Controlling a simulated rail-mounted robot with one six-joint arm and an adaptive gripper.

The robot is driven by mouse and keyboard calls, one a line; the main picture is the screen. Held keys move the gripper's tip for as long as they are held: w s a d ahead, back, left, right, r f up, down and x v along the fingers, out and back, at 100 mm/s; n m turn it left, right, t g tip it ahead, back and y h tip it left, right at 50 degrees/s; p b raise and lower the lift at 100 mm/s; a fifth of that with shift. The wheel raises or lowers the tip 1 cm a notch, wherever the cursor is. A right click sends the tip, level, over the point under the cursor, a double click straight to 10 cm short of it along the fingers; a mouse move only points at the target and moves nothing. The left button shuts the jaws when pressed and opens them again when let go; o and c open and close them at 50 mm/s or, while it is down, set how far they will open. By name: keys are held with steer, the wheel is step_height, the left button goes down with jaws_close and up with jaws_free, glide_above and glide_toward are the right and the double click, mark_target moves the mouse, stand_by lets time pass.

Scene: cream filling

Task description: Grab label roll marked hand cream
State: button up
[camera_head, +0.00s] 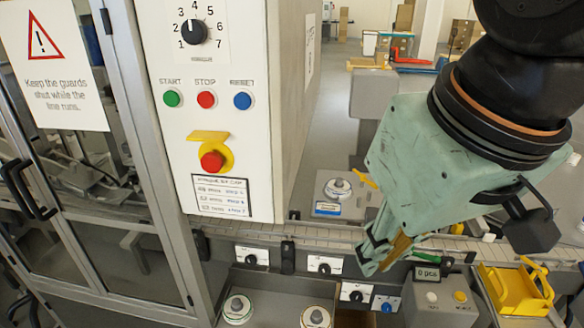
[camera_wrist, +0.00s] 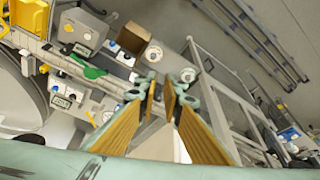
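The label roll marked hand cream cannot be told by its marking, as no roll's print is legible. White rolls with grey cores show in the head view: one roll (camera_head: 237,308) at the bottom, a second roll (camera_head: 316,318) to its right, and a third roll (camera_head: 338,188) on a grey unit behind the rail. My gripper (camera_head: 381,254) points down and left, above the right part of the bench. In the wrist view my gripper (camera_wrist: 169,80) has a gap between its orange-padded fingers, with no roll between them. A white roll (camera_wrist: 153,54) shows beyond the fingertips.
A machine cabinet (camera_head: 250,110) with buttons and a guard door stands at left. A small counter box (camera_head: 440,298) and a yellow holder (camera_head: 515,290) stand at right. A cardboard box (camera_wrist: 132,38) shows in the wrist view. Open floor lies behind.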

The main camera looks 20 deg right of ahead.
steer(key=o, duration=2.2)
steer(key=shift+w, duration=0.1)
